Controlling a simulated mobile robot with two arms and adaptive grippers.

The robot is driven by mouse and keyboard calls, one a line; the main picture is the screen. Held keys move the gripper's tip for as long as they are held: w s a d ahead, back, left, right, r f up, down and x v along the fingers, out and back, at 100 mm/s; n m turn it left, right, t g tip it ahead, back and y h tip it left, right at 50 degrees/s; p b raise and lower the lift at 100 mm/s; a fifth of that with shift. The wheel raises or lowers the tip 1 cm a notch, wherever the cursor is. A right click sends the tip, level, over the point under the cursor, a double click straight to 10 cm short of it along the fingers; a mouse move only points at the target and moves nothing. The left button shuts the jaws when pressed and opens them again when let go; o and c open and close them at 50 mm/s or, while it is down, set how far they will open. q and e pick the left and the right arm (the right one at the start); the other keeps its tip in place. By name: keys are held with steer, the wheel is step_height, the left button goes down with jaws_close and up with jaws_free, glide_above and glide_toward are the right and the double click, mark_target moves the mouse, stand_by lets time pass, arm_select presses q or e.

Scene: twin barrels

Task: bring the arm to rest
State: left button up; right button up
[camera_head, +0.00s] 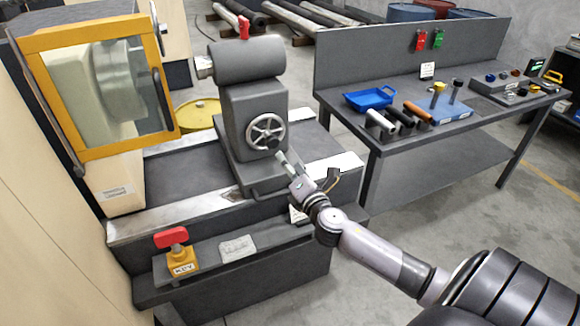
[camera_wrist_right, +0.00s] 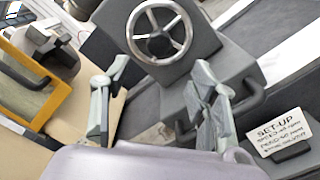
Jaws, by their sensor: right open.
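My right arm (camera_head: 375,248) comes in from the lower right in the head view. Its gripper (camera_head: 288,166) is near the front of the lathe's tailstock, just below and right of the handwheel (camera_head: 266,132). In the right wrist view the two fingers of my right gripper (camera_wrist_right: 158,108) are spread apart with nothing between them. The handwheel (camera_wrist_right: 160,32) shows beyond the fingertips, and I see no contact with it. My left gripper is not in view.
A yellow-framed guard door (camera_head: 60,45) stands at the left. A key holder with a red handle (camera_head: 180,262) sits on the front ledge. A set-up card (camera_wrist_right: 280,134) is right of my gripper. A bench (camera_head: 400,62) with tools and a blue tray (camera_head: 370,98) stands behind right.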

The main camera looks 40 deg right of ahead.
steer(key=shift+s, duration=0.1)
stand_by(0.5)
steer(key=s+f+m+g, duration=0.3)
steer(key=s+f, duration=0.2)
steer(key=f, duration=0.7)
steer(key=s+a+f+m+g+y, duration=0.1)
steer(key=s+f+m+g, duration=0.3)
steer(key=f, duration=0.9)
steer(key=s+f+m+g, duration=0.25)
steer(key=s+f, duration=0.35)
steer(key=f, duration=0.6)
steer(key=s+a+f+m+g+y, duration=0.1)
steer(key=s+a+f, duration=0.4)
steer(key=s, duration=0.6)
steer(key=s+a+f+m+g+y, duration=0.1)
steer(key=s+a+f+m+g, duration=0.2)
steer(key=s+a+f+m, duration=0.2)
steer(key=s+a+f+m+g+y, duration=0.1)
steer(key=s+a+f+m+g, duration=0.2)
steer(key=s+f, duration=0.6)
steer(key=s+a+m, duration=0.1)
steer(key=s+a, duration=0.1)
steer(key=s, duration=0.7)
steer(key=shift+a+f, duration=0.4)
